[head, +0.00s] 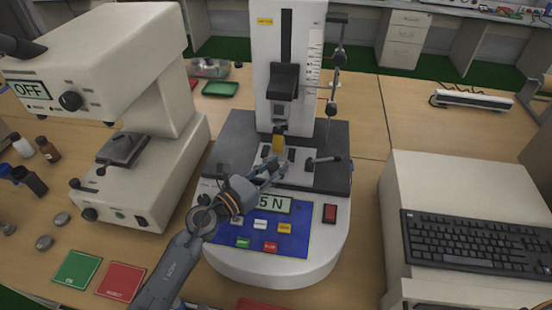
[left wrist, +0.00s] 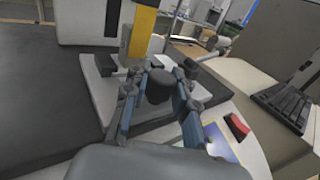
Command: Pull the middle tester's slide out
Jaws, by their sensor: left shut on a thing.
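The middle tester (head: 252,120) is a tall white column on a dark base with a blue front panel (head: 262,238) and a display ending in "5 N". Its pale slide plate (head: 297,177) lies on the dark base below a yellow part (head: 279,144). My left gripper (head: 270,173) reaches to the front of this plate. In the left wrist view the fingers of my left gripper (left wrist: 158,95) are closed around a dark round knob (left wrist: 160,84) in front of the pale plate (left wrist: 100,83). The knob is mostly hidden in the head view. My right gripper does not show.
A white device with an "OFF" display (head: 150,70) stands close on the left. A white cabinet (head: 425,180) with a keyboard (head: 478,243) stands on the right. A lever (head: 322,160) sticks out beside the slide plate. Green (head: 77,268) and red (head: 120,281) pads lie front left.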

